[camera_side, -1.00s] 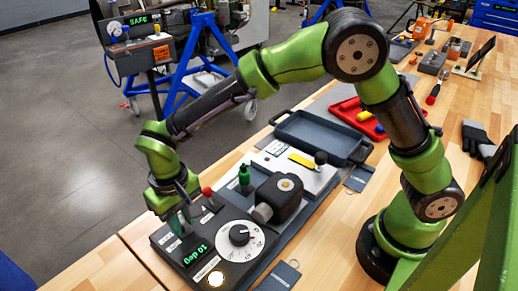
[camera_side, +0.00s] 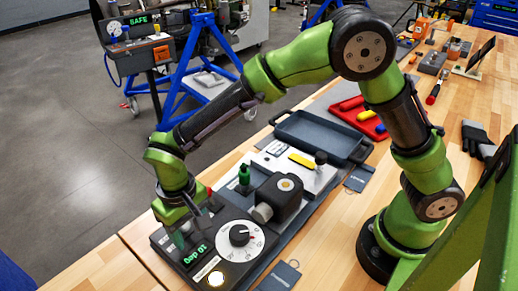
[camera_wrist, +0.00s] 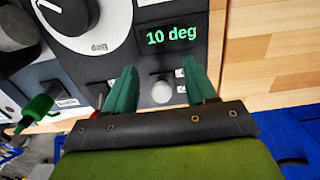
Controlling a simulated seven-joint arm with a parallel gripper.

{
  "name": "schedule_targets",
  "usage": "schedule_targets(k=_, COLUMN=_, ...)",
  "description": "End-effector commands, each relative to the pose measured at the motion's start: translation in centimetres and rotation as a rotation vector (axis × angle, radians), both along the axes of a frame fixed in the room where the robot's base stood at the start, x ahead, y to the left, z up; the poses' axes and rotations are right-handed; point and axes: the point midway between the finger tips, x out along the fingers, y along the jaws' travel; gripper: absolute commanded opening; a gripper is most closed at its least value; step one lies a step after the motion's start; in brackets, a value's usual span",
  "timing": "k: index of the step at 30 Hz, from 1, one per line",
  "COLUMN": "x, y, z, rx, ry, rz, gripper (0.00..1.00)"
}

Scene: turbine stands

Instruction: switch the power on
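The dark control box (camera_side: 228,262) lies at the bench's front edge in the side view. It has a round dial (camera_side: 240,235), a green display (camera_side: 195,253) and a glowing round button (camera_side: 215,279). In the wrist view the display (camera_wrist: 171,36) reads 10 deg. My gripper (camera_side: 191,229) points down at the box's left part. In the wrist view my gripper (camera_wrist: 159,68) is open, and a small grey rounded knob (camera_wrist: 162,90) with small labels beside it shows between the fingers. I cannot tell whether the fingers touch it. Which control is the power switch is unclear.
A black machine block (camera_side: 281,198) and a green-topped bottle (camera_side: 244,177) stand behind the box. A dark tray (camera_side: 318,137) lies farther back. A red tray (camera_side: 352,112) and a glove (camera_side: 476,138) are on the bench.

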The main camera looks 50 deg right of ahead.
Motion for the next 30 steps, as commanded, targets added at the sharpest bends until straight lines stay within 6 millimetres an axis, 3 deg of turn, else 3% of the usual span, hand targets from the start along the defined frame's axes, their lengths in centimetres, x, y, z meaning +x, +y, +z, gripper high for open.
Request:
schedule_targets(k=5, x=0.2, y=-0.1, z=0.2, rx=0.0, ry=-0.005, rz=-0.002, gripper=0.56)
schedule_targets(k=7, x=0.2, y=-0.1, z=0.2, rx=0.0, ry=-0.006, rz=-0.002, gripper=0.65)
schedule_targets(k=17, x=0.3, y=-0.1, z=0.5, rx=0.002, ry=-0.009, rz=-0.003, gripper=0.65)
schedule_targets(k=30, x=0.4, y=-0.1, z=4.0, rx=0.002, ry=-0.01, rz=-0.002, gripper=0.65)
